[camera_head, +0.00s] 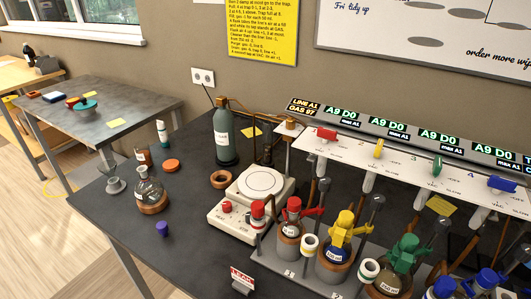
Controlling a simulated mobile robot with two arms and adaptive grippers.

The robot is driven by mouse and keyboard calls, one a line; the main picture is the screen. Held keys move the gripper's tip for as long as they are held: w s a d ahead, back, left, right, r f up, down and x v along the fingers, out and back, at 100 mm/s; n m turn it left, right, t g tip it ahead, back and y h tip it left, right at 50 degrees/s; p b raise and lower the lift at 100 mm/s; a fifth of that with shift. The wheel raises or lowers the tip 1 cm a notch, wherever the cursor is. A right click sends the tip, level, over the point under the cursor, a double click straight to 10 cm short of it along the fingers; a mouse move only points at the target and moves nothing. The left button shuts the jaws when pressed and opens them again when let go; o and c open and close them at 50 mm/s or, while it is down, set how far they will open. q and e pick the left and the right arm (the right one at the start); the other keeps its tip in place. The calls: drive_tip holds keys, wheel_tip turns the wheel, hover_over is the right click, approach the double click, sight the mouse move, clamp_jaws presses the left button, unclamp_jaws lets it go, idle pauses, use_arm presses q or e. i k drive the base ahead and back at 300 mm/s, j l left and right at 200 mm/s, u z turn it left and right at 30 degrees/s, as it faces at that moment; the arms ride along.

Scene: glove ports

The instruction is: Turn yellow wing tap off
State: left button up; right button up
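The yellow wing tap (379,147) sits on the front of the long white manifold panel (345,150), second from the left. Its wing looks roughly upright in the picture. The red tap (326,133) to its left and the blue tap (501,184) at the right have wings lying roughly sideways. The green tap (437,166) between yellow and blue looks upright. The small print around the taps is too small to read surely. Neither of my grippers is in view, and nothing touches the yellow tap.
Below the panel stand flasks with red (291,205), yellow (341,230) and green (405,253) fittings, and blue ones at the right edge. A white hotplate (250,200) and grey-green bottle (225,138) stand left of them. The dark bench's (190,240) front left is fairly clear.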

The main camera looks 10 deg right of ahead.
sight(377, 154)
drive_tip(key=z, duration=1.25)
drive_tip(key=k+l+z, duration=0.55)
drive_tip(key=k, duration=0.05)
